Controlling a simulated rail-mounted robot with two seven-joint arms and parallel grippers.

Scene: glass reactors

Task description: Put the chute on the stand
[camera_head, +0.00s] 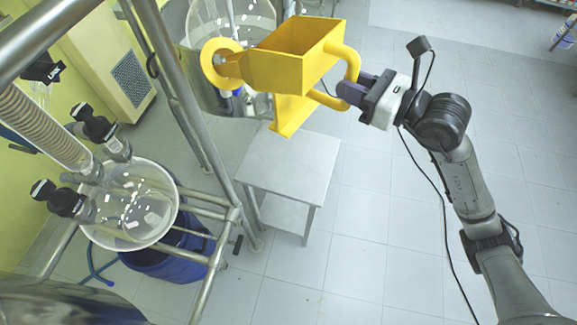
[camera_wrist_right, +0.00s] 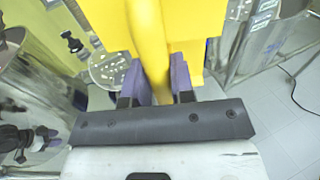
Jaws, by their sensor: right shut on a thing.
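The yellow chute (camera_head: 290,55) has an open box-shaped hopper, a ring at its left end and a curved handle on its right. My right gripper (camera_head: 350,90) is shut on that handle and holds the chute in the air. In the right wrist view, the purple fingers of the gripper (camera_wrist_right: 157,82) sit on both sides of the yellow handle of the chute (camera_wrist_right: 150,40). A low grey metal stand (camera_head: 288,160) with a flat top is on the floor below the chute in the head view. Its top is bare where it shows.
A steel-tube frame (camera_head: 180,100) rises left of the stand and holds a glass vessel (camera_head: 130,205) with white pieces inside. A blue drum (camera_head: 165,262) stands below it. Another glass vessel (camera_head: 205,22) is behind the chute. Tiled floor is clear right of the stand.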

